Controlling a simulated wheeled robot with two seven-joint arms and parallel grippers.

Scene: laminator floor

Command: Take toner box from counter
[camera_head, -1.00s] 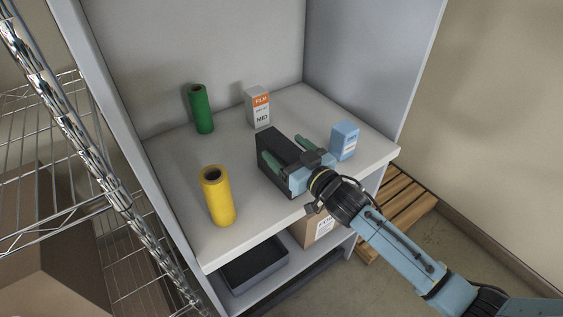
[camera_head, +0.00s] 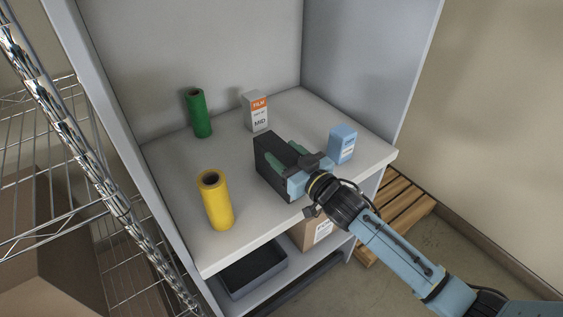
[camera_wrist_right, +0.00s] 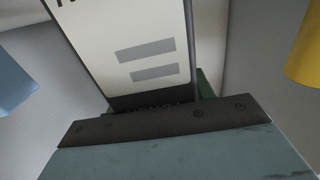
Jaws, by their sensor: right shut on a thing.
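The toner box (camera_head: 271,182) is a dark, upright box near the front middle of the light grey counter (camera_head: 165,240). My right gripper (camera_head: 281,153) reaches in from the lower right and is shut on the toner box, with its green fingers against the sides. In the right wrist view the toner box (camera_wrist_right: 135,35) shows a white label with grey bars and a dark lower band, close beyond the gripper. The box appears to be at counter level; its base is partly hard to see. My left gripper is not in view.
On the counter stand a yellow roll (camera_head: 216,203) to the left, a green roll (camera_head: 199,113) at back left, a film box (camera_head: 256,112) behind and a blue box (camera_head: 342,145) to the right. A wire rack (camera_head: 75,150) stands left. A tray (camera_head: 252,270) lies below.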

